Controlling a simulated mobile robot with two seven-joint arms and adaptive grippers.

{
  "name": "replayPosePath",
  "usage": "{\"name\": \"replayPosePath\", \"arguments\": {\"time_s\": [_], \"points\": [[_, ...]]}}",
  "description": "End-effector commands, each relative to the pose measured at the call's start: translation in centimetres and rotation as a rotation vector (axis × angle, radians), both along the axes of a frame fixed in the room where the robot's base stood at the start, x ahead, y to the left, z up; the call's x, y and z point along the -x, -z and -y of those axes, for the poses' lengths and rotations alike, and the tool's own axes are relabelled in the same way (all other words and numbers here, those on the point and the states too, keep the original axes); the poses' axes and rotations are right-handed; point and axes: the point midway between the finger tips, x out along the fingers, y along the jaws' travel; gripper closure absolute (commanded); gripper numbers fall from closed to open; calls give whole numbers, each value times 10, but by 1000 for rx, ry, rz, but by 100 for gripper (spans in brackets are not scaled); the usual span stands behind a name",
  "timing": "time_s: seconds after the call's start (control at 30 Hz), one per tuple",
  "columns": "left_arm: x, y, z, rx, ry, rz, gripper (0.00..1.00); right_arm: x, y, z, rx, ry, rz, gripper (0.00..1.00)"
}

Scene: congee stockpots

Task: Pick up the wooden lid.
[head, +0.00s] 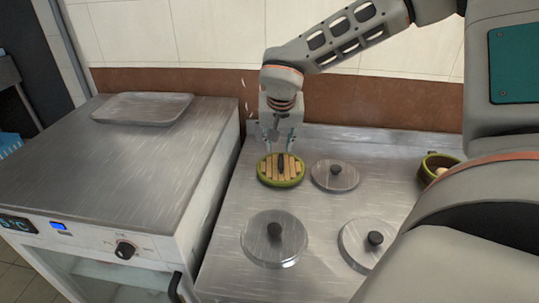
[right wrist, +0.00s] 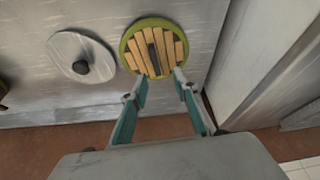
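The wooden lid (head: 268,171) has light slats, a green rim and a dark upright handle. It sits on the metal counter at the back left, and in the right wrist view (right wrist: 170,45) it shows at the top centre. My right gripper (head: 281,149) is just above the lid, pointing down. In the right wrist view its two fingers (right wrist: 161,76) are spread apart near the handle, with nothing between them that I can see gripped. Whether the fingertips touch the lid is unclear. My left gripper is not in view.
Grey metal lids with dark knobs lie nearby: one right of the wooden lid (head: 335,184), one in front (head: 289,246), one front right (head: 358,257). A green pot (head: 427,170) stands at the right. A tray (head: 142,107) lies on the steel cabinet (head: 95,165) at left.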

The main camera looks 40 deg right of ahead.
Motion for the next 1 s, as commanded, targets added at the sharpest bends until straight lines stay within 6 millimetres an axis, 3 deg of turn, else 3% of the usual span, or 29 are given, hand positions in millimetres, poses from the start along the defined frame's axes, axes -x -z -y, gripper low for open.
{"name": "replayPosePath", "arguments": {"time_s": [0.6, 0.93, 1.0], "points": [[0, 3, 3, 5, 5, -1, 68, -12, 69, 20, -2, 1, -3, 71], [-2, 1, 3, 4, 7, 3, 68, -14, 72, 21, -3, 1, 1, 71], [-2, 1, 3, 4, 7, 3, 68, -14, 72, 21, -3, 1, 1, 89]]}}
